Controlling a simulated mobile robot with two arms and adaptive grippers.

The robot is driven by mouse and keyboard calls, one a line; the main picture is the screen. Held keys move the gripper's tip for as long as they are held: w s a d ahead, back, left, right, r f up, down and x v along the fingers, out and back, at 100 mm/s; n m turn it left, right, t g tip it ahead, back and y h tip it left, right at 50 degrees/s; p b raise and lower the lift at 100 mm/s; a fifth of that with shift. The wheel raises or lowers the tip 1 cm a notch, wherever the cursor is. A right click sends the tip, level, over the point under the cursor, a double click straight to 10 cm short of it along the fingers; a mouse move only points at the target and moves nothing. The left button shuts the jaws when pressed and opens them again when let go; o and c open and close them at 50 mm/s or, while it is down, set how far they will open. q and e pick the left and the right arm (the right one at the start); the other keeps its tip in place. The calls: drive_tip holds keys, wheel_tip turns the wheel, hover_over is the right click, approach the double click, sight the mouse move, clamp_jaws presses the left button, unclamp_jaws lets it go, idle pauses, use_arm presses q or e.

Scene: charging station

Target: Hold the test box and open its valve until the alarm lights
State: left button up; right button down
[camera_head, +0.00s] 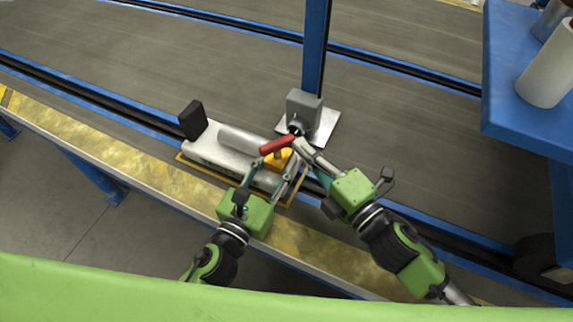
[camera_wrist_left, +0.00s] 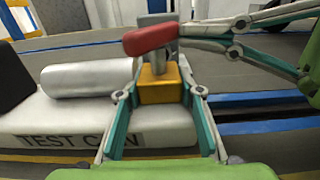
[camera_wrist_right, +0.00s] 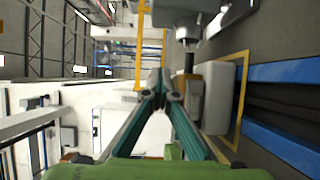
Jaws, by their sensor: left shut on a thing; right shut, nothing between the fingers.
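The test box (camera_head: 207,152) is a pale grey unit with a cylinder on top and "TEST CAN" lettering on its side in the left wrist view (camera_wrist_left: 60,122). Its yellow valve block (camera_wrist_left: 160,85) carries a red handle (camera_wrist_left: 150,39), which also shows in the head view (camera_head: 277,145). My left gripper (camera_wrist_left: 160,95) is shut on the yellow block, a finger on each side. My right gripper (camera_head: 299,144) is shut and empty, its tips close to the red handle's right end; contact cannot be told. The right wrist view does not clearly show the handle.
A grey device (camera_head: 304,106) with a dark round nozzle stands on a pale plate by a blue post (camera_head: 316,50), just behind the valve. No lit lamp shows on it. A black block (camera_head: 192,120) stands at the box's left end. A blue shelf (camera_head: 505,90) is at right.

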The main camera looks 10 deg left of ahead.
drive_tip(key=shift+w, duration=0.8)
drive_tip(key=shift+w+a, duration=0.1)
drive_tip(key=shift+w, duration=0.05)
idle(0.4)
drive_tip(key=d, duration=1.3)
idle(0.6)
